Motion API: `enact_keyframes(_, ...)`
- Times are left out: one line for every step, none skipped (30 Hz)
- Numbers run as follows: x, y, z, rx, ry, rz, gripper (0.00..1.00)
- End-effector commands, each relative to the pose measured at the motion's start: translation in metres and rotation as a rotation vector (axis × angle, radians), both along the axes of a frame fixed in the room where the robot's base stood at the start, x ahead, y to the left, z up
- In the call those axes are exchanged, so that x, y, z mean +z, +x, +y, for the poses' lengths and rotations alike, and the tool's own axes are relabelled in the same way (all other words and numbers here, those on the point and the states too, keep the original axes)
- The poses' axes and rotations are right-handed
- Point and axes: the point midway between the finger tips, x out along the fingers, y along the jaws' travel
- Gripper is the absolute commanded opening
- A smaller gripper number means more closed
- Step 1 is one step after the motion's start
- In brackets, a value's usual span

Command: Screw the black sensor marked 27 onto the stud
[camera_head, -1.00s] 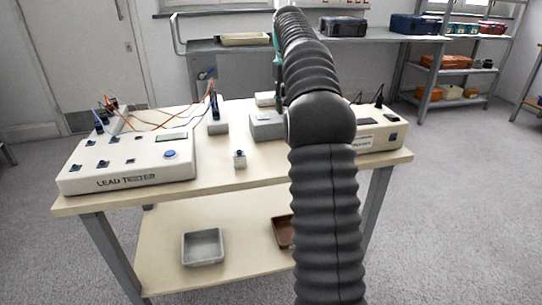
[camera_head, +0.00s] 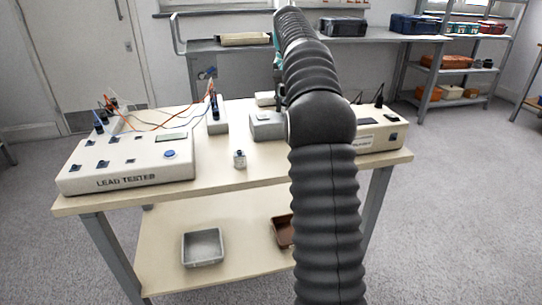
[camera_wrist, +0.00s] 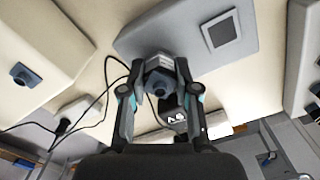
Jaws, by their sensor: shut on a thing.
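In the wrist view my gripper (camera_wrist: 159,70) is shut on a small hexagonal sensor (camera_wrist: 158,66). A dark round end of the sensor points toward the camera, and I cannot read a number on it. Behind it is the edge of a grey unit with a dark square panel (camera_wrist: 187,42); I cannot tell whether they touch. The stud is not visible. A black piece with a white mark (camera_wrist: 168,112) shows beside the right finger; I cannot tell whether it is separate. In the head view my arm hides the gripper, and the grey unit (camera_head: 264,128) is partly hidden.
The lead tester (camera_head: 125,168) is at the left, with wires. A cream box (camera_head: 380,135) is at the right. A thin black cable (camera_wrist: 103,78) loops left of the gripper.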

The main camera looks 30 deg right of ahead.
Motion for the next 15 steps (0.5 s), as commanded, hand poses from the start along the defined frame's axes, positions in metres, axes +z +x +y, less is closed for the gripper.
enact_keyframes(0.0006,0.0,0.0001,-0.017,0.0,-0.001,0.0)
enact_keyframes(0.0006,0.0,0.0001,-0.025,0.0,-0.001,0.0)
enact_keyframes(0.0007,0.0,0.0001,-0.03,0.0,-0.001,0.0)
enact_keyframes(0.0007,-0.0001,0.0002,-0.031,0.0,-0.001,0.0)
enact_keyframes(0.0008,-0.0001,0.0002,-0.031,0.0,-0.001,0.0)
enact_keyframes(0.0009,-0.0002,0.0001,-0.03,0.0,-0.001,0.0)
enact_keyframes(0.0009,-0.0002,0.0001,-0.03,0.0,-0.001,0.0)
enact_keyframes(0.001,-0.0002,0.0001,-0.03,0.0,-0.001,0.0)
enact_keyframes(0.001,-0.0002,0.0001,-0.03,0.0,-0.001,0.0)
enact_keyframes(0.0011,-0.0002,0.0001,-0.035,0.0,-0.001,0.0)
enact_keyframes(0.0011,-0.0002,0.0001,-0.043,0.0,-0.002,0.0)
enact_keyframes(0.0012,-0.0002,0.0001,-0.066,0.0,-0.002,0.0)
enact_keyframes(0.0012,-0.0002,0.0001,-0.089,0.0,-0.002,0.0)
enact_keyframes(0.0013,-0.0002,0.0001,-0.118,0.0,-0.002,0.0)
enact_keyframes(0.0013,-0.0002,0.0001,-0.161,0.0,-0.002,0.0)
